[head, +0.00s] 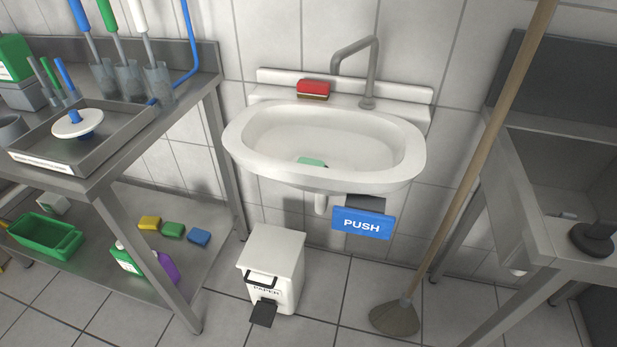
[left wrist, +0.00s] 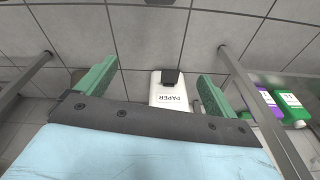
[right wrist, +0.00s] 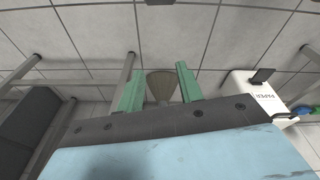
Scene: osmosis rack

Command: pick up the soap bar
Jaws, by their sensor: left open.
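A pale green bar (head: 312,162), which looks like the soap bar, lies in the bottom of the white sink basin (head: 240,139) in the head view. Its lower part is hidden by the basin's front rim. Neither gripper shows in the head view. My left gripper (left wrist: 156,72) shows in the left wrist view with its green fingers wide apart and nothing between them. My right gripper (right wrist: 160,70) shows in the right wrist view with its fingers apart, less widely, and empty. The soap bar is in neither wrist view.
A red brush (head: 313,88) sits on the sink's back ledge beside the grey faucet (head: 369,75). A blue PUSH plate (head: 363,223) hangs below the basin. A white paper bin (head: 273,262) stands on the floor. A long wooden handle (head: 480,165) leans at right. Metal tables flank the sink.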

